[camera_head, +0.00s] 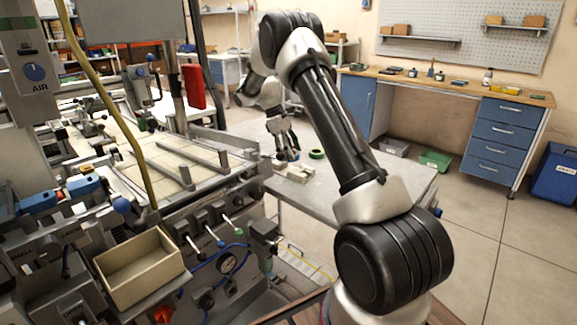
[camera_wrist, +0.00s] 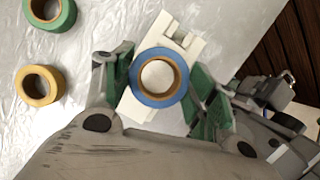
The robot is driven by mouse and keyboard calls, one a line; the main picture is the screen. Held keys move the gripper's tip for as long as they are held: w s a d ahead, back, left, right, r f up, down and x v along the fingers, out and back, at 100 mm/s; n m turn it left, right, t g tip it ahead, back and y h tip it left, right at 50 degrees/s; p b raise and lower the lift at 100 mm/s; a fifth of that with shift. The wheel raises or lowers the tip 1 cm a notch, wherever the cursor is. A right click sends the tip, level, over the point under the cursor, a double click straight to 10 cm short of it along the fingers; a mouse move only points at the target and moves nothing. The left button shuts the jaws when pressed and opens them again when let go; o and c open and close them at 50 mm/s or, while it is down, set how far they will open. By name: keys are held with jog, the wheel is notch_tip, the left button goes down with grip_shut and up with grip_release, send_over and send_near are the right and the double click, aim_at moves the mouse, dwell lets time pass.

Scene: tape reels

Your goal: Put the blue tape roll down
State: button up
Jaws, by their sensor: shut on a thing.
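The blue tape roll (camera_wrist: 158,102) is in the wrist view, between the two green-padded fingers of my gripper (camera_wrist: 158,81). The fingers are shut on it from both sides, and its open hole faces the camera. A white block-like holder (camera_wrist: 182,28) lies behind and below the roll; I cannot tell whether the roll touches it. In the head view my gripper (camera_head: 285,150) hangs low over the grey table (camera_head: 385,195), close to the white holder (camera_head: 293,172). The roll is too small to make out clearly there.
A green tape roll (camera_wrist: 66,16) and a yellow tape roll (camera_wrist: 46,98) lie left of the holder in the wrist view. The green roll (camera_head: 316,154) also shows in the head view. A machine with a beige open bin (camera_head: 138,268) stands left of the table.

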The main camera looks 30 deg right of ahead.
aim_at(290, 166)
notch_tip(290, 166, down, 5)
jog(key=shift+r, duration=0.1)
jog(key=shift+s, duration=0.1)
jog(key=shift+s+f, duration=0.1)
jog(key=shift+f, duration=0.35)
jog(key=shift+s+f, duration=0.1)
jog(key=shift+f, duration=0.2)
jog(key=shift+c, duration=1.1)
jog(key=o, duration=1.2)
jog(key=shift+f, duration=0.15)
jog(key=shift+w+r, duration=0.2)
